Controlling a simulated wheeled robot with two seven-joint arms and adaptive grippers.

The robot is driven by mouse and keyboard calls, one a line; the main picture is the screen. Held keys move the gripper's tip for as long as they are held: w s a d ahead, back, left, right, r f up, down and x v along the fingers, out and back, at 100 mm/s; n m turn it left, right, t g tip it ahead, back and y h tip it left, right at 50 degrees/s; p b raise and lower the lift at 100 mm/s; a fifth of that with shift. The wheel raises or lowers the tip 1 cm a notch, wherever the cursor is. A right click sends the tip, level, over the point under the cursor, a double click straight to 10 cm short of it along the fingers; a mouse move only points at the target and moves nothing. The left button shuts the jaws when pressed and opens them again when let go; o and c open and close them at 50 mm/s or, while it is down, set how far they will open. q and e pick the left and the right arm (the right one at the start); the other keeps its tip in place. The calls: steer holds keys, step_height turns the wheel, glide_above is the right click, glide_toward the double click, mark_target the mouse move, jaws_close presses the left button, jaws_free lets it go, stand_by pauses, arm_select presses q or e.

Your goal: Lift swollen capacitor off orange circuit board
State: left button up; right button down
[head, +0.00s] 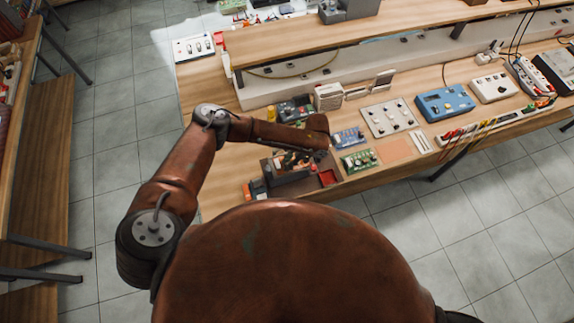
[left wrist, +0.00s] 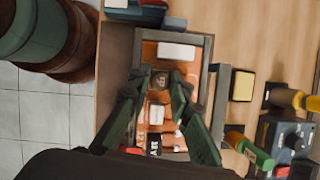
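The orange circuit board (left wrist: 152,52) lies inside a dark frame in the left wrist view, with a white label or part near its far end and a black part near its close end. The capacitor (left wrist: 160,79), a dark round top, stands on the board. My left gripper (left wrist: 158,82) is open, its two dark green fingers reaching over the board with one tip on each side of the capacitor. A small gap seems to show on both sides; contact cannot be told. In the head view my left gripper (head: 296,158) is partly hidden under my wrist. My right gripper is not in view.
A blue board (head: 348,138), a switch panel (head: 389,118) and a blue instrument (head: 445,103) stand farther right. In the wrist view, yellow-handled tools (left wrist: 300,100) lie right of the frame.

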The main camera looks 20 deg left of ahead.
arm_select(q)
steer(key=shift+c, duration=1.4)
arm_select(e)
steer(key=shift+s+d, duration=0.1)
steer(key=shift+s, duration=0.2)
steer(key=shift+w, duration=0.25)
